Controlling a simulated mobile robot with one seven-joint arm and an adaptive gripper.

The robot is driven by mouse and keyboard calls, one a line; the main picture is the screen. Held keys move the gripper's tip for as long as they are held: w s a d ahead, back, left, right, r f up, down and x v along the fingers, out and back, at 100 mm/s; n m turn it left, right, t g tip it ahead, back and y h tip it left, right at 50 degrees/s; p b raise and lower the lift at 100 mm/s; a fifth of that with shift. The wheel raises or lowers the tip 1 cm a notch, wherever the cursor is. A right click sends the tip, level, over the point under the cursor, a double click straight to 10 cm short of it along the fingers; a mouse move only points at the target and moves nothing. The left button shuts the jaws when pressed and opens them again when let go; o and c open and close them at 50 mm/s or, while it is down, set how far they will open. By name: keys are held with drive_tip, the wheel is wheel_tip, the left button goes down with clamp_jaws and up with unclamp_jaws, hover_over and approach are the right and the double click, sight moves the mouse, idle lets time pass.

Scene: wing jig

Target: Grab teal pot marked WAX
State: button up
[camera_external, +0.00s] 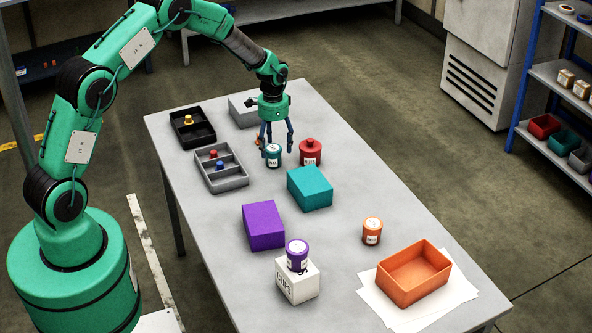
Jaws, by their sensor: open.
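A small teal pot (273,156) with a white label stands upright on the grey table. The writing on its label is too small to read. My gripper (276,150) points down over the teal pot, with its fingers spread and open. One finger comes down by the pot's left side and another by its right side. I cannot tell whether either finger touches the pot.
A red pot (310,152) stands close on the right. A teal block (310,188) and a purple block (263,226) lie nearer the front. A grey divided tray (222,180) and a black tray (180,138) are on the left. An orange pot (372,231) and orange bin (413,285) stand at front right.

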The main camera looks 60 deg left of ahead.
sight(274, 157)
drive_tip(key=shift+f, duration=0.1)
drive_tip(key=shift+s+f+b, duration=0.1)
drive_tip(key=shift+f+b, duration=0.45)
drive_tip(key=shift+f, duration=1.95)
drive_tip(key=c, duration=1.4)
